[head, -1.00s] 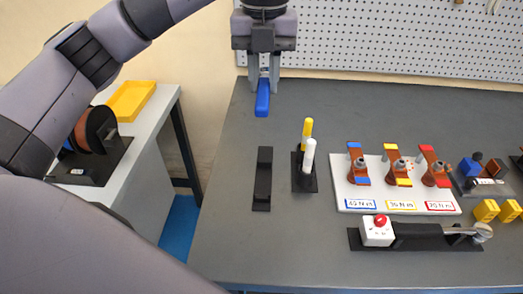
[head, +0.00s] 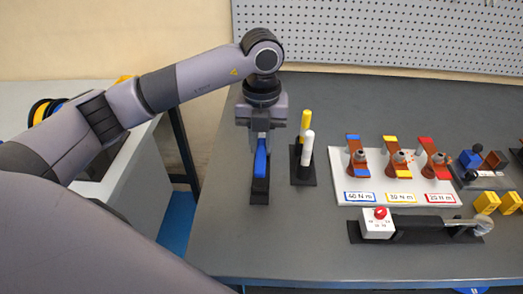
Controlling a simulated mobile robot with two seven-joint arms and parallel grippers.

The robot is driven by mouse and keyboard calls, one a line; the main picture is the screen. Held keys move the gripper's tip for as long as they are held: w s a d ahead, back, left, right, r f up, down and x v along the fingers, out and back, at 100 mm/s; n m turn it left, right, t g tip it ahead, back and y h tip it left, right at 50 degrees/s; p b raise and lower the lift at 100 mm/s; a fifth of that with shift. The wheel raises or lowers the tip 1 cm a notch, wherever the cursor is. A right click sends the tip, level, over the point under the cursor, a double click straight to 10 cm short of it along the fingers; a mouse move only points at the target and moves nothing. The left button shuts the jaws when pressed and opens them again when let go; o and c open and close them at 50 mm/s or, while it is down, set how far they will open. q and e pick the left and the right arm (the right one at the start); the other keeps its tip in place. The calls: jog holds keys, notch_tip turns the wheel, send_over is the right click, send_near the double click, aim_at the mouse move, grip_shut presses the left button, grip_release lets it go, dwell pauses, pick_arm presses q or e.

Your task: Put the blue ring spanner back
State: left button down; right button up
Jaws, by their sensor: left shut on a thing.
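The blue ring spanner (head: 260,160) is in my left gripper (head: 261,143), which is shut on it. The spanner's blue handle points toward the front of the table, and its ring end is hidden by the gripper. It is over the black holder (head: 260,194), a narrow strip on the grey table, whose back part is covered. I cannot tell whether the spanner touches the holder. My right gripper is not in view.
Right beside the holder, a black stand (head: 303,172) holds a yellow and a white marker. A white board (head: 400,184) with several coloured clamps lies further right. A black fixture with a red-buttoned box (head: 378,224) is in front of it. The front left table is clear.

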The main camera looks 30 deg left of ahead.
aim_at(261, 146)
pick_arm(q)
jog(key=shift+f, duration=1.65)
jog(key=shift+f, duration=0.1)
jog(key=shift+f, duration=0.25)
jog(key=c, duration=1)
grip_release()
notch_tip(261, 146, up, 13)
jog(key=shift+f+b, duration=0.15)
jog(key=shift+b, duration=0.15)
